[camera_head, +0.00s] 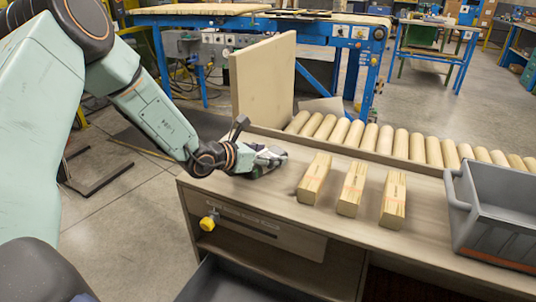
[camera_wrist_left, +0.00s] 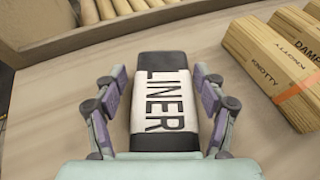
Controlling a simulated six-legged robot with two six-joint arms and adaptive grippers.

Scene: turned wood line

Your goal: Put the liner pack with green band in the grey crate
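A liner pack (camera_wrist_left: 165,105), black with a white label reading LINER, lies on the wooden bench top. In the head view the pack (camera_head: 271,157) is at the left end of the bench, partly hidden by my left gripper (camera_head: 270,160). A green band cannot be clearly made out. In the left wrist view my left gripper (camera_wrist_left: 165,90) has one finger on each side of the pack, with narrow gaps, so it looks open around it. The grey crate (camera_head: 502,212) stands at the right end of the bench and looks empty. My right gripper is out of view.
An upright board (camera_head: 262,80) stands behind my left gripper. The bench's front strip is clear.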

